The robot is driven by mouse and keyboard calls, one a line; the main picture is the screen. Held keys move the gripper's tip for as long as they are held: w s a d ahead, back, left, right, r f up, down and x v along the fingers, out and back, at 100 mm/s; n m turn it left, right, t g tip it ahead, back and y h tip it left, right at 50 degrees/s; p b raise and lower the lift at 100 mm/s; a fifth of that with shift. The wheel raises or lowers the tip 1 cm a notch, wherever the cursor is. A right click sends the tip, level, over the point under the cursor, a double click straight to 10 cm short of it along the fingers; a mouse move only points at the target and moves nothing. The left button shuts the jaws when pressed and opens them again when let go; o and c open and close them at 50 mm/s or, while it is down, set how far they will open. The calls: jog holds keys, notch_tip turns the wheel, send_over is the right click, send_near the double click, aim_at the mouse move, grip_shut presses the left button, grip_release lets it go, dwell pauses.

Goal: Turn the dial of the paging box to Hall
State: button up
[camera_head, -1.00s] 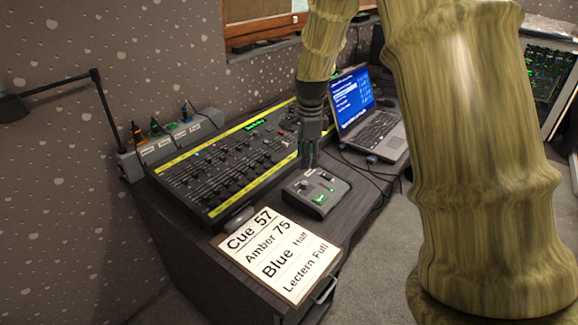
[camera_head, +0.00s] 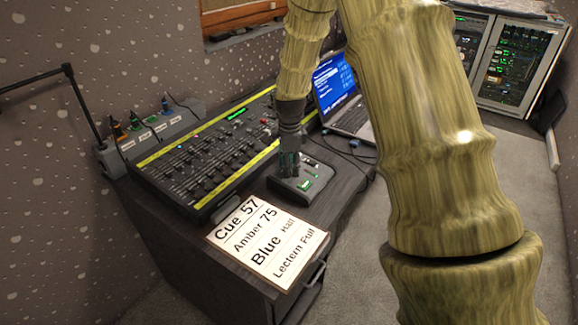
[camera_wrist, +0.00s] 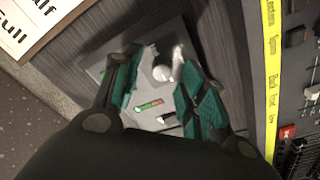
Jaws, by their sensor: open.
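The paging box (camera_head: 314,187) is a small grey box with a green-lit display, on the dark desk right of the fader console. In the wrist view its light panel (camera_wrist: 150,90) lies below my fingers. A round pale dial (camera_wrist: 162,73) shows between the two fingertips, near the right one. My gripper (camera_head: 289,172) points down over the left part of the box. It is open, with the teal-padded fingers (camera_wrist: 152,66) on either side of the dial. I cannot tell whether they touch it. The dial's setting and labels are not readable.
The fader console (camera_head: 205,150) with yellow strips stands left of the box. A laptop (camera_head: 345,100) is open behind it. A cue card (camera_head: 265,243) lies at the desk's front. Cables lie right of the box.

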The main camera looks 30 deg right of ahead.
jog(key=shift+w+f, duration=0.3)
jog(key=shift+f, duration=0.2)
jog(key=shift+s+r, duration=0.1)
jog(key=shift+s, duration=0.05)
jog(key=shift+c, duration=0.6)
grip_shut()
